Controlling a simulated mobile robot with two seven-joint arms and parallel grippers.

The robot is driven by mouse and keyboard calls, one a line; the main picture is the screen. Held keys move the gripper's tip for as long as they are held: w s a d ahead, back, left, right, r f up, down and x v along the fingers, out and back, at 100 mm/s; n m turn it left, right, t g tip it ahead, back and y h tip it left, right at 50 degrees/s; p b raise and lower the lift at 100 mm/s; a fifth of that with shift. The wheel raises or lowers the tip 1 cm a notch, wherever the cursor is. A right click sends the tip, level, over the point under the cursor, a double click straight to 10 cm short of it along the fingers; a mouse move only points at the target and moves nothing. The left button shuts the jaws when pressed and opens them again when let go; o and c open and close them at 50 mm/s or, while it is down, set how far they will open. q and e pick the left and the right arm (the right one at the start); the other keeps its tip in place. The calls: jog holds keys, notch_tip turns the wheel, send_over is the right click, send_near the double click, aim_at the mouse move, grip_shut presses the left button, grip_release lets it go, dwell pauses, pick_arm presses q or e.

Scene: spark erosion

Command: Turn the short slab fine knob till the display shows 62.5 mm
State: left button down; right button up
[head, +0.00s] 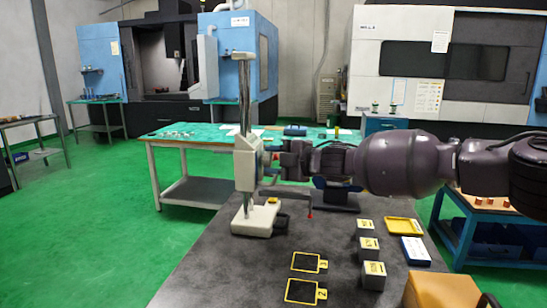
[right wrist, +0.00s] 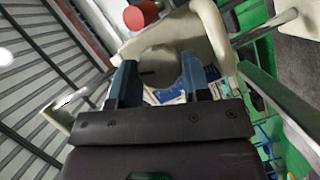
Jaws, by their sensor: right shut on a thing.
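A height gauge stands at the left of the grey table, with a silver column (head: 244,95), a cream carriage (head: 246,168) and a cream base (head: 250,219). My right gripper (head: 276,156) reaches in from the right to the carriage's right side. In the right wrist view, its blue fingers (right wrist: 161,83) are on either side of a pale grey round knob (right wrist: 163,66) in front of the cream housing. The fingers are shut on this knob, and their contact is partly hidden. A red knob (right wrist: 141,15) shows above. I cannot read the display. My left gripper is out of view.
A red-tipped probe (head: 309,214) hangs below my right arm. Several grey blocks (head: 373,275), black yellow-edged pads (head: 306,263), a yellow tray (head: 404,225) and a cardboard-coloured box (head: 440,291) are on the right and front of the table (head: 225,273).

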dwell(0.3)
jog(key=o, duration=0.6)
jog(key=shift+o, duration=0.2)
